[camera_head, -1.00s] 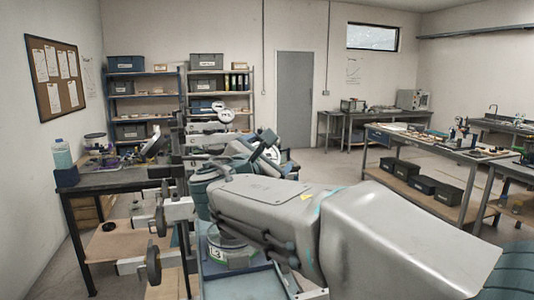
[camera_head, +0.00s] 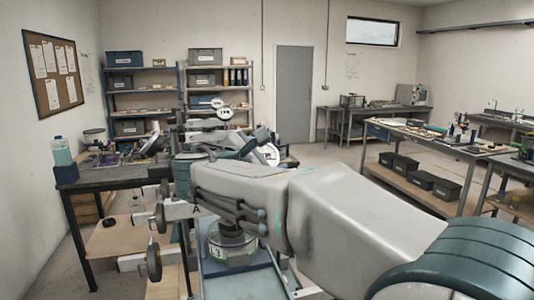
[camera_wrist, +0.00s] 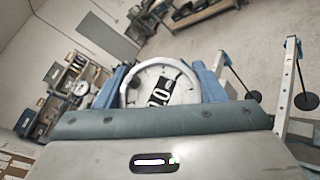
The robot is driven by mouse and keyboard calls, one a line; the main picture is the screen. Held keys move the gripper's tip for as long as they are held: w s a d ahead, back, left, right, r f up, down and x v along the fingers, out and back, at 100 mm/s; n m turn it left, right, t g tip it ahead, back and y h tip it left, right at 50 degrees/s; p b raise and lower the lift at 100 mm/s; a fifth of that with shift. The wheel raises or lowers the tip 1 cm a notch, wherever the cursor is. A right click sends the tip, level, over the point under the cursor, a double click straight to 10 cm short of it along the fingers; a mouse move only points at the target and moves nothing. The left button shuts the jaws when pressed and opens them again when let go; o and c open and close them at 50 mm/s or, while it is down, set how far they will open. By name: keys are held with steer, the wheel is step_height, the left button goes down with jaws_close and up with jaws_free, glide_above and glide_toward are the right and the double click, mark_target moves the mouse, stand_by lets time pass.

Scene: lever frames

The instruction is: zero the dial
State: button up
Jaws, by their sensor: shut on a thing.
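The white round dial (camera_wrist: 180,92) with black marks stands between the two blue fingers of my gripper (camera_wrist: 168,82) in the wrist view. Its lower part is hidden behind my gripper's body. In the head view a white dial face (camera_head: 268,155) shows beside my gripper (camera_head: 258,140), mostly covered by my arm. The fingers are shut on the dial, as far as I can tell; the contact itself is not clear. The black marks are tilted and I cannot read the setting surely.
A dark workbench (camera_head: 105,181) with a bottle (camera_head: 62,152) stands at the left. Round white tags (camera_head: 222,113) and dark handwheels (camera_head: 154,262) are near my arm. A metal frame bar (camera_wrist: 289,85) with black discs is at the right in the wrist view. Open floor lies beyond.

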steer(key=o, duration=1)
steer(key=shift+s, duration=0.1)
steer(key=b+v, duration=0.3)
steer(key=v, duration=1)
steer(key=shift+s, duration=0.35)
steer(key=shift+a, duration=0.1)
steer(key=s+d+f+m+g+y, duration=0.2)
steer(key=d+f+m+g, duration=0.5)
steer(key=d+f, duration=0.8)
steer(key=s+d+f+m+g+y, duration=0.2)
steer(key=s+d+f+m+y, duration=0.1)
steer(key=s+f+m, duration=0.3)
steer(key=s+d+f+m+g+y, duration=0.1)
steer(key=s+d+f+m+y, duration=0.2)
steer(key=s+f+m, duration=0.4)
step_height(320, 180, down, 4)
steer(key=shift+d+m+g+y, duration=0.4)
steer(key=shift+m, duration=0.4)
